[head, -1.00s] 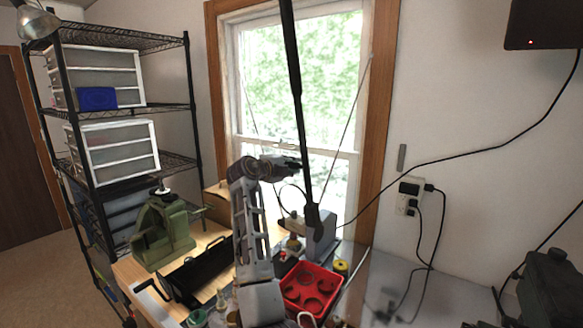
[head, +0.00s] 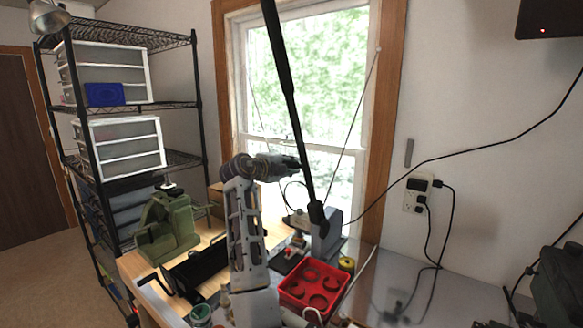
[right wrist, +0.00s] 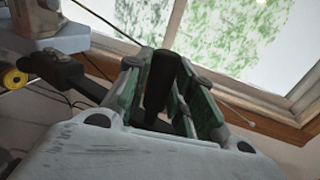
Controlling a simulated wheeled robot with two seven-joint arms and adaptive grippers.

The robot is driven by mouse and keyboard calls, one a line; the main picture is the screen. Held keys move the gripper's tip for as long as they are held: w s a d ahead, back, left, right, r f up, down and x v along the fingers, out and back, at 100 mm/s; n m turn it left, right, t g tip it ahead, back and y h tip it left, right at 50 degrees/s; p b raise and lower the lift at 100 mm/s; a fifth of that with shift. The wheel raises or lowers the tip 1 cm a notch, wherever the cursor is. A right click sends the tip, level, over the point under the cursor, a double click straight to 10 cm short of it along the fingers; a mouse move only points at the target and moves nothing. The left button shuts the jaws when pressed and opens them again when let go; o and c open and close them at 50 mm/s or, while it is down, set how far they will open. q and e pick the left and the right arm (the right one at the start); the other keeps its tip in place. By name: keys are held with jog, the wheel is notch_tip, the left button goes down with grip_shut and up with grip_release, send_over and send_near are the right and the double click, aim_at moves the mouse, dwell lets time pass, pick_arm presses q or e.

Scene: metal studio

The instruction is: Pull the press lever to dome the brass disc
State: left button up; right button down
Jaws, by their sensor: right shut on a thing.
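The press lever (head: 294,110) is a long black bar. In the head view it leans up and to the left from its pivot beside the grey press body (head: 329,238). My right gripper (head: 299,164) is shut on the lever's lower half, above the pivot. In the right wrist view the green-padded fingers (right wrist: 165,85) close around the dark bar (right wrist: 160,78). The press base stands on the bench below the window. I cannot make out the brass disc. My left gripper is not in view.
A red tray (head: 315,284) with round pieces sits in front of the press, with a yellow roll (head: 347,264) beside it. A green machine (head: 166,228) and a black holder (head: 200,270) stand to the left. The bench at right is mostly clear.

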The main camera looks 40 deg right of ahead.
jog(key=shift+f, duration=0.3)
